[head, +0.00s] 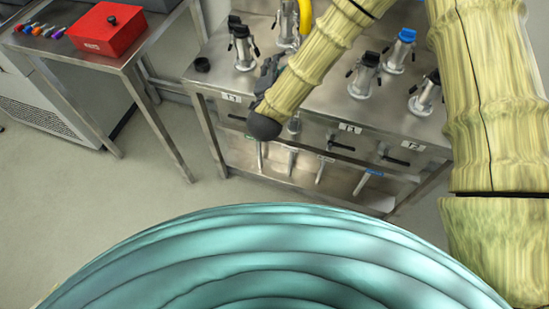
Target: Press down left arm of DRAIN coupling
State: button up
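Several metal couplings with side arms stand on a steel bench (325,95). One with a black cap (242,48) is at the left, and another (286,28) is behind it near a yellow hose. To the right are a black-capped coupling (365,75), a blue-capped one (400,50) and one at the front right (427,93). I cannot read which is DRAIN. My gripper (268,74) is a dark grey shape over the bench's left part, largely hidden behind my sleeved arm. Its fingers cannot be made out, nor whether it touches a coupling.
A side table (120,58) at the left bears a red box (105,29) and several coloured small items. Valves with handles (340,144) sit below the bench front. The floor (110,200) at left is clear.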

jog(key=shift+s+a+f+m+h+b, duration=0.15)
jog(key=shift+a+f+m+h+b, duration=0.3)
jog(key=shift+b, duration=1.95)
jog(key=shift+s+a+f+m+h+b, duration=0.2)
jog(key=shift+h+b, duration=0.45)
jog(key=shift+b, duration=1.75)
jog(key=b, duration=0.2)
jog(key=h+b, duration=0.1)
jog(key=b, duration=0.1)
jog(key=shift+s+a+f+m, duration=0.1)
jog(key=shift+s+a+m, duration=0.15)
jog(key=shift+s, duration=0.05)
